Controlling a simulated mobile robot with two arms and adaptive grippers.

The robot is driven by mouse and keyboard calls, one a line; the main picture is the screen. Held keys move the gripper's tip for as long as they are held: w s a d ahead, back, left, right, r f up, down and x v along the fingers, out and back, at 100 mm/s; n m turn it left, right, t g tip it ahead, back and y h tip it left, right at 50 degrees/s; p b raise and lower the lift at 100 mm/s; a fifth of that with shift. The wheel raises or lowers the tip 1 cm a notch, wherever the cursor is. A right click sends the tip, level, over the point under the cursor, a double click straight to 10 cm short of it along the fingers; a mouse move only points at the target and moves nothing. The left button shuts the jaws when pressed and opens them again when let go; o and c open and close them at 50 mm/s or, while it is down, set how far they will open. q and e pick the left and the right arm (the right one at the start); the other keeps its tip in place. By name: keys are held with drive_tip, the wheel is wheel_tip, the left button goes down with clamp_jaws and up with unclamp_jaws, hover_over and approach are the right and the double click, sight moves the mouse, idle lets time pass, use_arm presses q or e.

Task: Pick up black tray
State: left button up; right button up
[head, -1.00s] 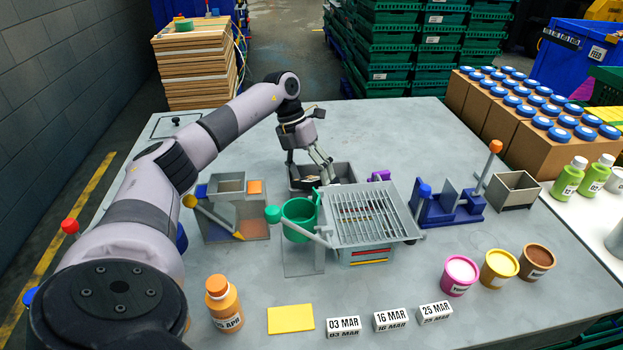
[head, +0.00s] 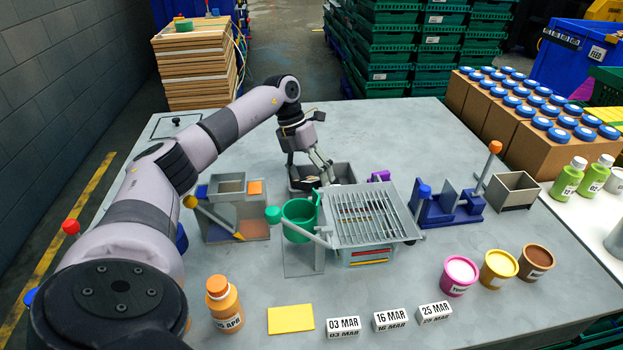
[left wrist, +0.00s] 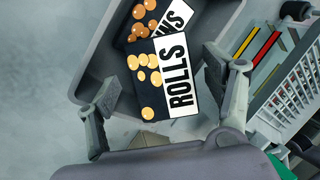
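The black tray (head: 345,172) stands on the table behind the slatted rack in the head view. It also fills the top of the left wrist view (left wrist: 95,60). Two dark cards lie in it, one a "ROLLS" card (left wrist: 165,75) and the other partly cut off by the frame. My left gripper (head: 322,168) is low at the tray. In the left wrist view its fingers (left wrist: 166,88) are spread wide, near the two sides of the tray's near end, with the rolls card showing between them. I cannot tell whether they touch the tray. My right gripper is out of view.
The slatted rack (head: 372,215) and a green cup (head: 299,222) stand close in front of the tray. A hopper-like fixture (head: 232,215) is at left and a blue fixture (head: 448,208) at right. The table behind the tray is clear.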

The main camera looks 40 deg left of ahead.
use_arm(q)
drive_tip(key=c, duration=1.4)
